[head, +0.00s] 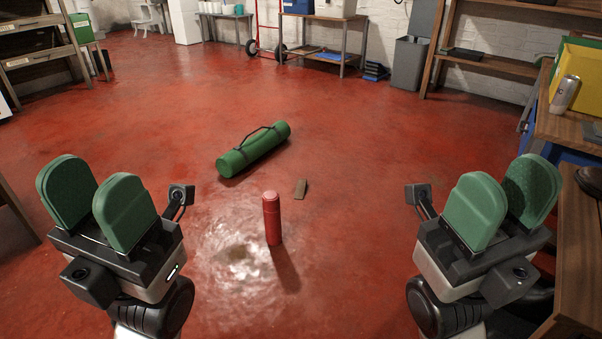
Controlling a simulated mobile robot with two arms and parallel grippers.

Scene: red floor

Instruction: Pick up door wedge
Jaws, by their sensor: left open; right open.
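My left gripper (97,213) is open and empty at the lower left, with green finger pads raised. My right gripper (503,208) is open and empty at the lower right.
A wooden table (572,128) is at the right edge. Shelves and bins line the back wall. Open floor surrounds these items.

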